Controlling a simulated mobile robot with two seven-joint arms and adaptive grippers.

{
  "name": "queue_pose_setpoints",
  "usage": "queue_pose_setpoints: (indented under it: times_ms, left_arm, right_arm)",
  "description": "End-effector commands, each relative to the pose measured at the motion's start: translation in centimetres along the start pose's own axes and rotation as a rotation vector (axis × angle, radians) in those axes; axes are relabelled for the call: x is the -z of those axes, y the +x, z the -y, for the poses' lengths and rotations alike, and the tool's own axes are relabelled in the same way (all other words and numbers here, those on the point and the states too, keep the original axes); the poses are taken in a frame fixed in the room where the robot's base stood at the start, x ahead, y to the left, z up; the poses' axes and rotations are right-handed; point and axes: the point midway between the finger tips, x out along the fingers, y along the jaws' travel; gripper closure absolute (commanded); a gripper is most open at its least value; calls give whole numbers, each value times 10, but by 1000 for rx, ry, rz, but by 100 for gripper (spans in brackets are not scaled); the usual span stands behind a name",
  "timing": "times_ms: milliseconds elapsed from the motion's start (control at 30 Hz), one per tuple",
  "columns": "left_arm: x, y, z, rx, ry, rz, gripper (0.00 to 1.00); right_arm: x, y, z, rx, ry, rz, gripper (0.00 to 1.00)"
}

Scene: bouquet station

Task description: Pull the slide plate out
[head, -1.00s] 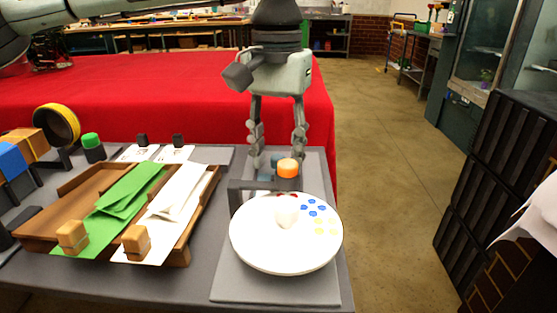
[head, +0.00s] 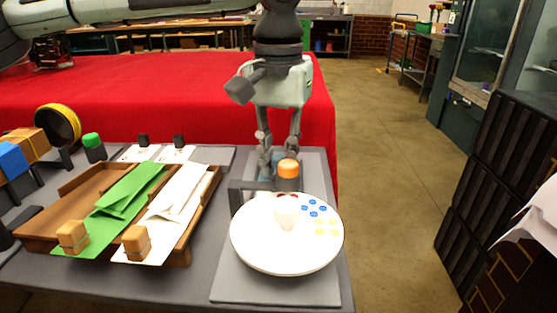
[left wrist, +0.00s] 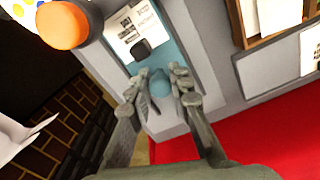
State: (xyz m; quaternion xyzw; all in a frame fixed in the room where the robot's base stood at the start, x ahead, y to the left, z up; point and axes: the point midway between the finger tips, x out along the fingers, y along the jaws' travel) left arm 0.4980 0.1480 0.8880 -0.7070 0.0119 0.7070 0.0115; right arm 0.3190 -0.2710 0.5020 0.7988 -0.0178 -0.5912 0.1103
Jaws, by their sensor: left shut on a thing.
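The slide plate (left wrist: 185,65) is a teal-blue strip set in a grey frame, with a printed card and a dark block on it. A blue knob (left wrist: 161,86) stands at its near end in the left wrist view. My left gripper (head: 278,158) reaches down from above at the back of the grey stand. In the left wrist view its fingers (left wrist: 160,80) are shut on the knob, one on each side. In the head view the fingers and the orange-topped post hide most of the plate and knob. My right gripper is not in view.
A white round dish (head: 265,250) with coloured dots stands just in front, beside the orange cap (head: 288,168). A wooden tray (head: 95,185) with green and white paper lies left. A red-covered table (head: 150,95) is behind. Open floor lies right.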

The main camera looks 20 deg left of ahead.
Motion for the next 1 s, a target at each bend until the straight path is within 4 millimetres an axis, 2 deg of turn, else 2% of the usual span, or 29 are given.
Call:
queue_pose_setpoints:
  times_ms: [167, 400, 500, 833, 867, 1000]
  left_arm:
    - [8, -1, 2, 1, -2, 1, 100]
    - [56, -4, 17, -2, -3, 1, 100]
    - [68, -2, 22, 0, -2, 1, 100]
    - [72, 0, 24, 1, 1, 0, 100]
    - [72, 0, 24, 1, 1, 0, 80]
    - [72, 0, 24, 1, 0, 0, 62]
  right_arm:
    - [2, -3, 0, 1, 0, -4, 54]
    - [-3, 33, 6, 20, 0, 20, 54]
    - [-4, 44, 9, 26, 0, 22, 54]
    - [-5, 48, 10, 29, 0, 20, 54]
    - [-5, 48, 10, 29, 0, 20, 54]
    - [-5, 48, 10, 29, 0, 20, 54]
